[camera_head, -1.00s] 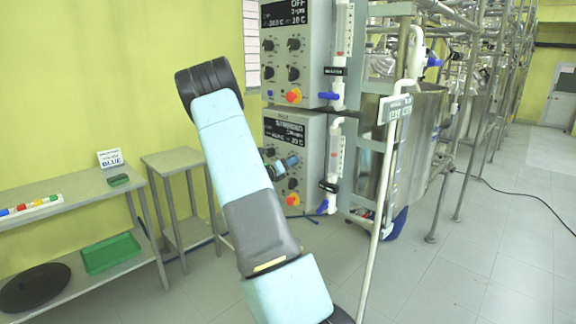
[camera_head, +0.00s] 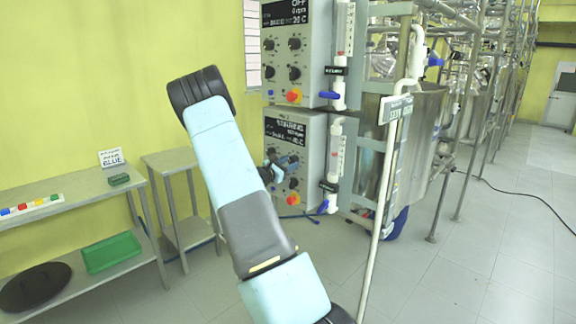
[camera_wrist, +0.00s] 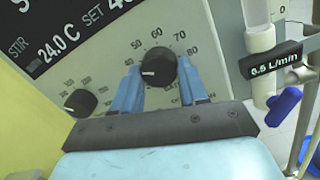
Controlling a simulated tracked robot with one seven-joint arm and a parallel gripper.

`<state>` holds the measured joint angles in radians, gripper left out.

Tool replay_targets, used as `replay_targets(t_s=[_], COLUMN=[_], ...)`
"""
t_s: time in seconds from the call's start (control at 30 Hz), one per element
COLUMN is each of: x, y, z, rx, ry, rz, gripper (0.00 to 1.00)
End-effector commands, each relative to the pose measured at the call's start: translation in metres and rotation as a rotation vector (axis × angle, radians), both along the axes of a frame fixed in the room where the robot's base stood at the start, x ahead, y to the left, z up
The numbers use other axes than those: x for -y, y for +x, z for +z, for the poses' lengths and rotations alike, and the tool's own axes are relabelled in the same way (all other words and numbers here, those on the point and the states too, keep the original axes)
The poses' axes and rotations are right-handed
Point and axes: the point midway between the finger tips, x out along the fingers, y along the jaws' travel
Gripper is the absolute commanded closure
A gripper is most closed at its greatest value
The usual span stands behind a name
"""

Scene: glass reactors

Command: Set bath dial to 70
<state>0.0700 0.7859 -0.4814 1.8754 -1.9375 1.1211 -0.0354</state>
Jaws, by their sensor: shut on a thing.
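The bath dial (camera_wrist: 157,68) is a round black knob on the lower grey control panel, with a printed scale showing 50, 60, 70 and 80 around its top. In the head view my gripper (camera_head: 273,168) is at the lower panel (camera_head: 310,140), partly behind my arm. The panel display (camera_wrist: 75,35) reads 24.0 C and a SET value starting with 4, cut off.
Another black knob (camera_wrist: 80,102) sits left of the dial. A blue-handled valve (camera_wrist: 284,105) and a 0.5 L/min label (camera_wrist: 275,60) are at the right. A similar panel (camera_head: 290,50) is above. A steel table (camera_head: 85,200) stands left; floor at right is mostly clear.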

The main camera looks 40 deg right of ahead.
Motion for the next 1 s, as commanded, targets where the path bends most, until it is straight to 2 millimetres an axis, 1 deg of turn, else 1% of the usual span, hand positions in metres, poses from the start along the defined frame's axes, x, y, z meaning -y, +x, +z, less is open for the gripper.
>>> replay_targets(t_s=[1.0], x=[0.0021], y=[0.0020], z=[0.0021], rx=[0.962], ry=[0.074], rz=[-0.001], gripper=[0.88])
